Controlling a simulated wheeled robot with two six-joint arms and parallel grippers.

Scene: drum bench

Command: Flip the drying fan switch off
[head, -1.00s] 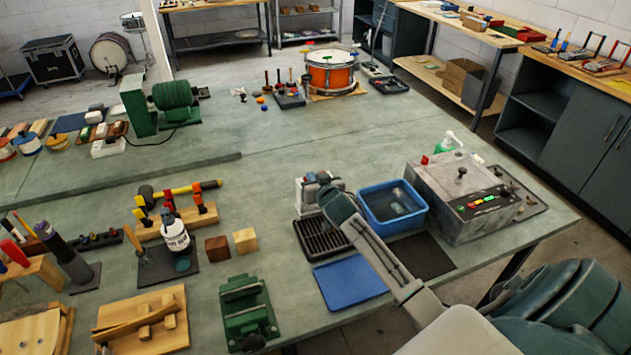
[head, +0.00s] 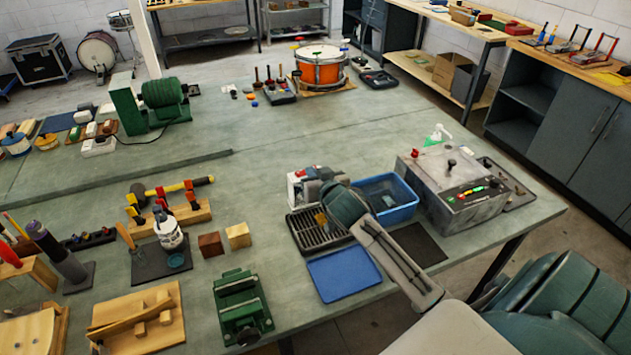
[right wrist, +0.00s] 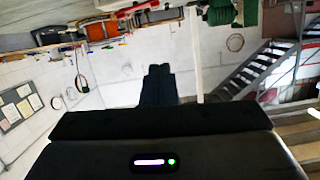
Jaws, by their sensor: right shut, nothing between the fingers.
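A small white, grey and red unit (head: 297,190) stands behind a black slatted rack (head: 306,236) in the head view. It may be the drying fan; its switch is too small or hidden to make out. My right arm reaches in from the lower right. Its grey wrist end with the right gripper (head: 322,174) seems to be at or above this unit and partly covers it; I cannot tell whether they touch. In the right wrist view the dark fingers of the right gripper (right wrist: 158,83) are together, with nothing between them. My left gripper is out of view.
A blue bin (head: 400,212) stands close right of my arm, and a grey control box (head: 440,205) with coloured buttons is beyond it. A blue mat (head: 335,280) lies in front of the rack. A green vise (head: 240,310) stands nearer. The bench middle is clear.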

